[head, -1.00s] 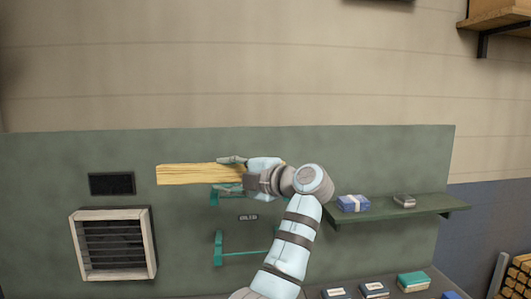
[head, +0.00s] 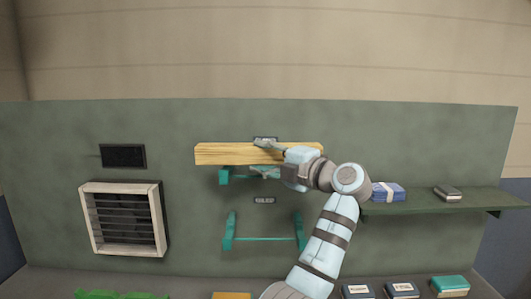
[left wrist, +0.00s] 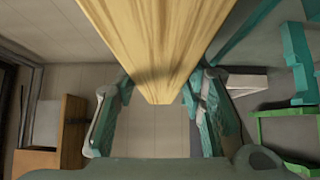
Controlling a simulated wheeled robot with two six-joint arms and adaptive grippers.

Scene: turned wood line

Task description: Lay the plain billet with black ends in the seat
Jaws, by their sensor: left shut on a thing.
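My left gripper (head: 263,158) is shut on a pale yellow wooden billet (head: 222,154), holding it level. In the left wrist view the billet (left wrist: 152,40) runs between the two fingers (left wrist: 160,100). No black ends show on it; its right end is partly behind my gripper. In the head view the billet appears just above the upper teal bracket seat (head: 226,176), partly covering it; I cannot tell whether they touch. A lower teal bracket seat (head: 265,239) on the green panel is empty. My right gripper is not in view.
A green shelf (head: 440,207) at the right holds a blue packet (head: 388,191) and a dark box (head: 448,193). A framed vent (head: 125,218) and black plate (head: 123,156) are at the left. Small boxes (head: 402,289) and a green item (head: 120,295) lie below.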

